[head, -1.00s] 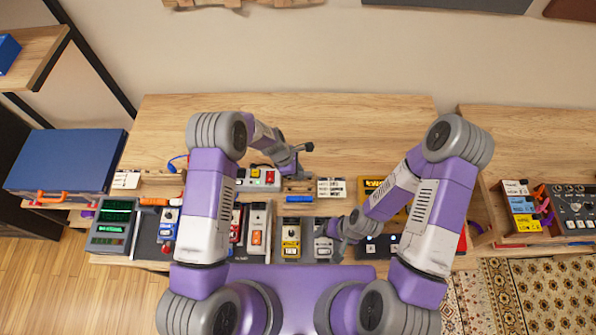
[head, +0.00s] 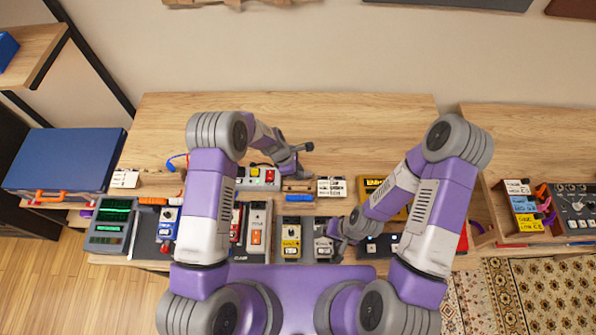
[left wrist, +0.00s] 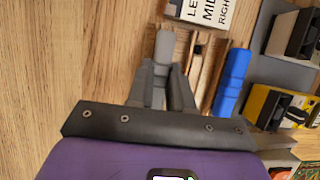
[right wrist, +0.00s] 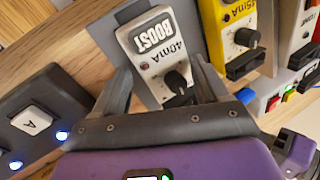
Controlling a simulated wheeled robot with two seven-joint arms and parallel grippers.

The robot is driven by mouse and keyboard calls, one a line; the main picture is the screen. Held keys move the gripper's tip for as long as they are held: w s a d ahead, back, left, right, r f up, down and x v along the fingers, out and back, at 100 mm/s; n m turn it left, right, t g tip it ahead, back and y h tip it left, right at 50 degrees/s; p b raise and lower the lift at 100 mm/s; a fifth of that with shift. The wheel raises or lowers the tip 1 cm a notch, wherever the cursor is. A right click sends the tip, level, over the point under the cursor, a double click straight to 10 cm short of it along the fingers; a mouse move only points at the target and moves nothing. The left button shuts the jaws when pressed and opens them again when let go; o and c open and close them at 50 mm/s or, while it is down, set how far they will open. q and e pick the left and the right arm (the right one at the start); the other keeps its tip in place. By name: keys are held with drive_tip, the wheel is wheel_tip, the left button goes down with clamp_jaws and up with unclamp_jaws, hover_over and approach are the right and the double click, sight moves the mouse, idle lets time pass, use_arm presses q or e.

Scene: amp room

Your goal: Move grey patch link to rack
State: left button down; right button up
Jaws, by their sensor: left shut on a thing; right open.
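The grey patch link (left wrist: 165,48) is a short grey rod standing out past the fingertips of my left gripper (left wrist: 168,80), which is shut on it. In the head view my left gripper (head: 300,149) is over the table, just behind the small wooden rack (head: 297,186). The left wrist view shows the rack (left wrist: 198,62) beside the grey link, with a blue link (left wrist: 232,80) along its far side. Whether the grey link touches the rack is unclear. My right gripper (right wrist: 165,90) is open, fingers either side of the grey BOOST pedal (right wrist: 155,50); contact cannot be told.
A white LEFT/MID/RIGHT card (head: 331,187) stands right of the rack. Yellow pedal (head: 291,238), other pedals and a switch box (right wrist: 35,120) crowd the front. The table's back (head: 370,120) is clear.

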use_arm(q)
drive_tip(key=c, duration=0.5)
unclamp_jaws()
drive_tip(key=shift+c, duration=0.2)
drive_tip(key=shift+r, duration=0.1)
use_arm(e)
drive_tip(key=shift+r, duration=0.1)
use_arm(q)
drive_tip(key=shift+r+p, duration=2.4)
drive_tip(key=shift+r, duration=1.05)
use_arm(e)
drive_tip(key=shift+r, duration=2.3)
